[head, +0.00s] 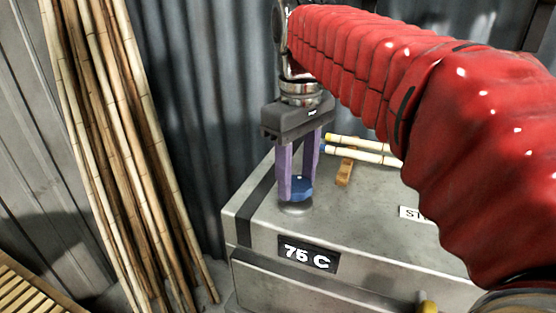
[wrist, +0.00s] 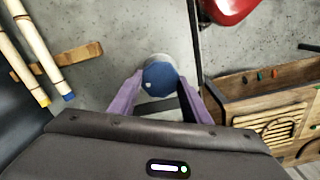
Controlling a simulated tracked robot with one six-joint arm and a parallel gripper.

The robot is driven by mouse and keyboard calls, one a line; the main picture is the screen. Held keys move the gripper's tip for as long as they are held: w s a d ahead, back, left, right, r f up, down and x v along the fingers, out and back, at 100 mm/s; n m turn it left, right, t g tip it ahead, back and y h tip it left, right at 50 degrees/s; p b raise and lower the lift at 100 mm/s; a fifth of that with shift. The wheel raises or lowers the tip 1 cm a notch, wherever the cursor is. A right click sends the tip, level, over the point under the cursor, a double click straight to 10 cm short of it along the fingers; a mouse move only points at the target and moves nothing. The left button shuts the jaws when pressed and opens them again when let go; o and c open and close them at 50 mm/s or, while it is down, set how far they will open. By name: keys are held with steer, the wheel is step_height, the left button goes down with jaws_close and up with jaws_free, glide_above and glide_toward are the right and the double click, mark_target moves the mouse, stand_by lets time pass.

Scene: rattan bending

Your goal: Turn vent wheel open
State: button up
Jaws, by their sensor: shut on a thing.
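The vent wheel is a blue knob (head: 300,188) on a round metal base, on top of the grey steam box (head: 340,215) near its left front corner. My gripper (head: 297,190) points straight down with its purple fingers on either side of the knob, shut on it. In the wrist view the blue knob (wrist: 160,77) sits between the two purple fingertips (wrist: 158,88), with a small pale dot on its left part. The fingers hide parts of its sides.
Pale rattan poles (head: 365,150) rest on a wooden support (head: 344,172) right of the knob. A "75 C" label (head: 308,254) is on the box front. Tall poles (head: 125,150) lean at left against the corrugated wall.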

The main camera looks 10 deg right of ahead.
steer(key=shift+c, duration=0.8)
